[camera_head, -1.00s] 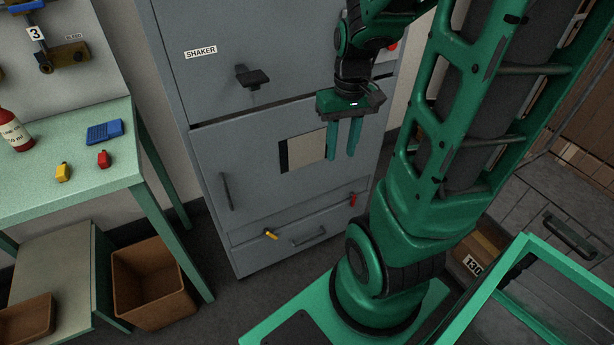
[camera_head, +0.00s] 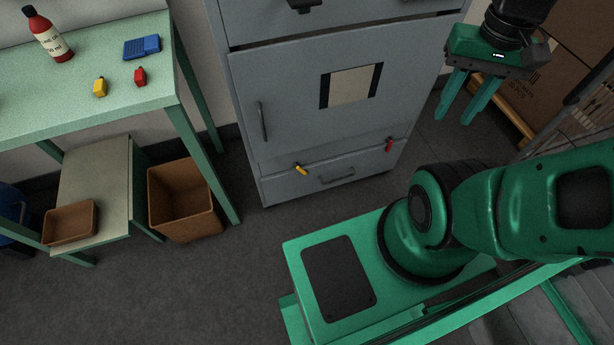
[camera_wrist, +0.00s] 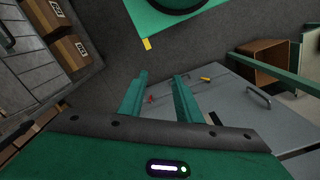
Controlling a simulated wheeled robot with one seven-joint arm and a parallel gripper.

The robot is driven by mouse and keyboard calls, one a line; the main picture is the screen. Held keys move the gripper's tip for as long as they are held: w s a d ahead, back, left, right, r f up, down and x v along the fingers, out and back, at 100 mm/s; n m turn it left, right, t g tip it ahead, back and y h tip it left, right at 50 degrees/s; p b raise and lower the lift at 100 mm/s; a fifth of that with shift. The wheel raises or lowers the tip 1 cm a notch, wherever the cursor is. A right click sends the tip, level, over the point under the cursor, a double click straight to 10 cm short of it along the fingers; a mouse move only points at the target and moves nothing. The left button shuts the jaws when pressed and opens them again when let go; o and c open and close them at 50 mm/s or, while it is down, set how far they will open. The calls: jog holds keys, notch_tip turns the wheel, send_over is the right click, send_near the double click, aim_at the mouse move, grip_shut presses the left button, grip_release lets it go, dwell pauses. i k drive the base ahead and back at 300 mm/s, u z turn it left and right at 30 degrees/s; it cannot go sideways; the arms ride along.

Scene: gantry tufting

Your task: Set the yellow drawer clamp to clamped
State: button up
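The yellow drawer clamp (camera_head: 300,169) is a small lever at the upper left of the low drawer (camera_head: 340,172) in the grey cabinet. It points down to the right at a slant. It also shows in the wrist view (camera_wrist: 205,79), just right of my fingers. A red clamp (camera_head: 389,145) sits at the drawer's right end, and it shows between my fingers in the wrist view (camera_wrist: 151,99). My gripper (camera_head: 457,115) is open and empty, fingers pointing down, to the right of the cabinet and well away from the yellow clamp.
The grey cabinet (camera_head: 300,110) has a door with a vertical handle above the drawer. A green table (camera_head: 80,100) with a bottle and small blocks stands at left. A brown bin (camera_head: 182,200) stands on the floor beside it. Cartons (camera_head: 535,85) stand at right.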

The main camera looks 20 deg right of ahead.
aim_at(297, 167)
jog(key=k, duration=1.15)
jog(key=u, duration=0.45)
jog(key=i, duration=0.5)
jog(key=u, duration=0.05)
